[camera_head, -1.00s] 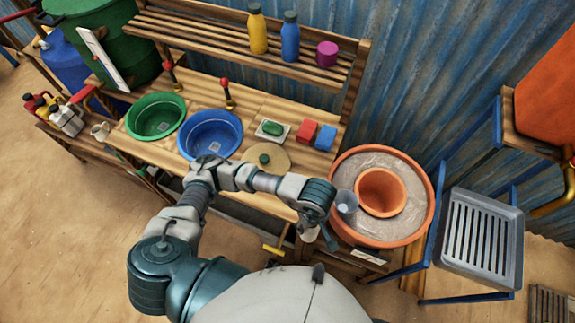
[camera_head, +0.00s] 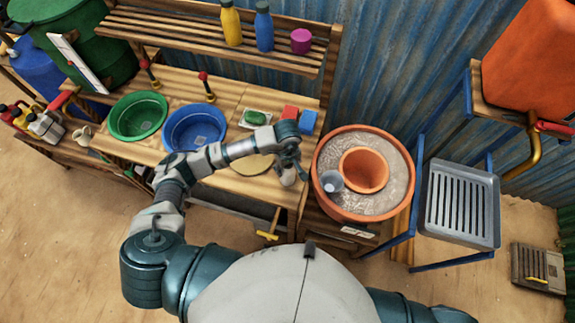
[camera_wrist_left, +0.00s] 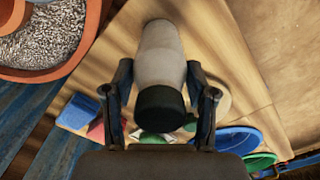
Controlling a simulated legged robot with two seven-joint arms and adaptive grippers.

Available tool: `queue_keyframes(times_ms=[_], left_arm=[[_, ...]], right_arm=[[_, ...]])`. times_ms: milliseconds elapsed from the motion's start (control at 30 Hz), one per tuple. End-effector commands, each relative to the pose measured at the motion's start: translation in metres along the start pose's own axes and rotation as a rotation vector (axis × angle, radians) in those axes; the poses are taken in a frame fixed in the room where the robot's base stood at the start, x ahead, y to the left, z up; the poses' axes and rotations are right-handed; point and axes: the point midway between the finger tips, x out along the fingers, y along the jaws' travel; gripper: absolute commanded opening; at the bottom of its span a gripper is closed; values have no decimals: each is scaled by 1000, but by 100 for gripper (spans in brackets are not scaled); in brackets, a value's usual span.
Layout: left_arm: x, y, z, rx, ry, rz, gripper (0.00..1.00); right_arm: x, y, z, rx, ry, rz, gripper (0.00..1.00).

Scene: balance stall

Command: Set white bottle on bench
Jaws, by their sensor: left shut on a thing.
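The white bottle (camera_head: 288,177) hangs under my left gripper (camera_head: 296,160) at the right end of the wooden bench (camera_head: 225,184) in the head view. In the left wrist view the bottle (camera_wrist_left: 160,55) has a pale body and a dark cap (camera_wrist_left: 160,108). My left gripper (camera_wrist_left: 162,95) is shut on it, one finger on each side. The bottle is over the bench top; I cannot tell whether its base touches the wood. My right gripper is out of view.
A green basin (camera_head: 138,116), a blue basin (camera_head: 195,128), green soap (camera_head: 256,118), a red block (camera_head: 290,112) and a blue block (camera_head: 308,121) occupy the bench's back part. A round tan disc (camera_head: 250,166) lies beside the bottle. An orange tub (camera_head: 323,204) stands right of the bench.

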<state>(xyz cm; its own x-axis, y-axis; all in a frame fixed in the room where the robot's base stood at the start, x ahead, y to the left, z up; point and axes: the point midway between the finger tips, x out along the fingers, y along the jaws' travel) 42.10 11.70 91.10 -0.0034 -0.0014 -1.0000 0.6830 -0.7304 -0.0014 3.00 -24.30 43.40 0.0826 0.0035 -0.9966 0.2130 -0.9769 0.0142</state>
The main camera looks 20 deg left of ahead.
Motion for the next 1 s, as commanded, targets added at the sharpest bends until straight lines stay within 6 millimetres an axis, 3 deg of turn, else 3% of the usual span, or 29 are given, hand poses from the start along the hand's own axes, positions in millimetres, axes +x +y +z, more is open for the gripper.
queue_keyframes(times_ms=[300, 333, 433, 800, 1000], left_arm=[[4, 1, 0, 0, 2, 3, 8], [5, 0, 0, 0, 1, 2, 59], [4, 0, 0, 0, 1, 2, 82], [0, 1, 0, 0, 1, 2, 82], [-32, 1, -2, 0, 5, 6, 82]], right_arm=[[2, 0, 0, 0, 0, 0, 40], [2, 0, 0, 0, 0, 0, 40], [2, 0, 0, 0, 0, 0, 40], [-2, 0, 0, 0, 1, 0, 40], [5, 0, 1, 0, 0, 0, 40]])
